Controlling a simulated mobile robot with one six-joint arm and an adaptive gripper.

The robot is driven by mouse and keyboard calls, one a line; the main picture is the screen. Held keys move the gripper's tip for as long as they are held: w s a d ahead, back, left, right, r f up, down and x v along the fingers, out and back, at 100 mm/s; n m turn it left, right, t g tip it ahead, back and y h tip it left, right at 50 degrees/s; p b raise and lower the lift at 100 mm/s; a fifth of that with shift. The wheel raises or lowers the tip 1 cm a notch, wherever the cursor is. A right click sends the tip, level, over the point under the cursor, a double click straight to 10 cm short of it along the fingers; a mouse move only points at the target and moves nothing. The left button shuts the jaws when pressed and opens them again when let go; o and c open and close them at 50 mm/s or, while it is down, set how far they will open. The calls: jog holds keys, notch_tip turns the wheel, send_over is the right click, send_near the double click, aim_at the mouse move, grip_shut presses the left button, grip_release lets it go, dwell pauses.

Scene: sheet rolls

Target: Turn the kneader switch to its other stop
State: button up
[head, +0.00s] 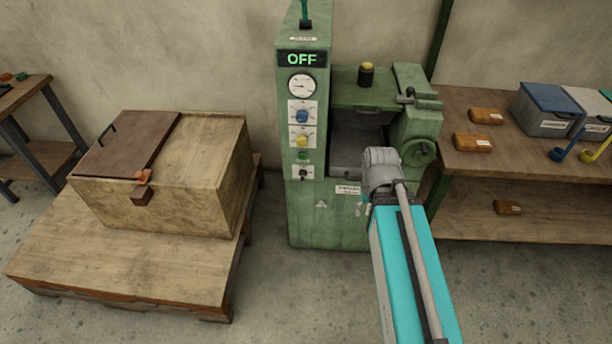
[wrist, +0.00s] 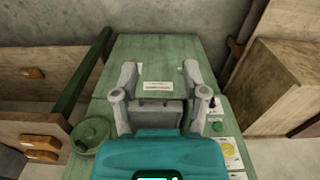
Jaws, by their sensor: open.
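The green machine (head: 336,222) has a narrow control panel with a lit OFF display (head: 302,59). Low on the panel is a small black switch (head: 303,173); its label is too small to read, so I cannot confirm it is the kneader switch. In the wrist view the black switch (wrist: 212,103) sits just right of my right finger, with no clear contact. My gripper (wrist: 160,78) is open and empty, its fingers spread over the machine's front near a white label (wrist: 158,86). In the head view my arm hides the fingers.
Above the switch are a green button (head: 303,156), a yellow knob (head: 302,140), a blue knob (head: 302,116) and a gauge (head: 301,85). A handwheel (head: 419,153) sticks out at right. A wooden crate (head: 190,205) stands left, a shelf with several brown blocks right.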

jog(key=shift+d, duration=0.35)
jog(key=w+f+n+t+h+b, duration=0.7)
jog(key=w+f+n+b, duration=0.65)
jog(key=b, duration=0.75)
jog(key=w+a+f+n+t+y+b, duration=0.3)
jog(key=a+f+n+t+b, duration=0.1)
jog(key=a+n+b, duration=0.6)
jog(key=w+a+f+n+t+y+b, duration=0.2)
jog(key=w+a+f+n+t+b, duration=0.2)
jog(key=a+n+t+b, duration=0.3)
jog(key=a+n+b, duration=0.3)
jog(key=n, duration=0.1)
jog(key=shift+a+f+n+y, duration=0.3)
jog(key=shift+f+n+y, duration=0.05)
jog(key=shift+f+y, duration=0.05)
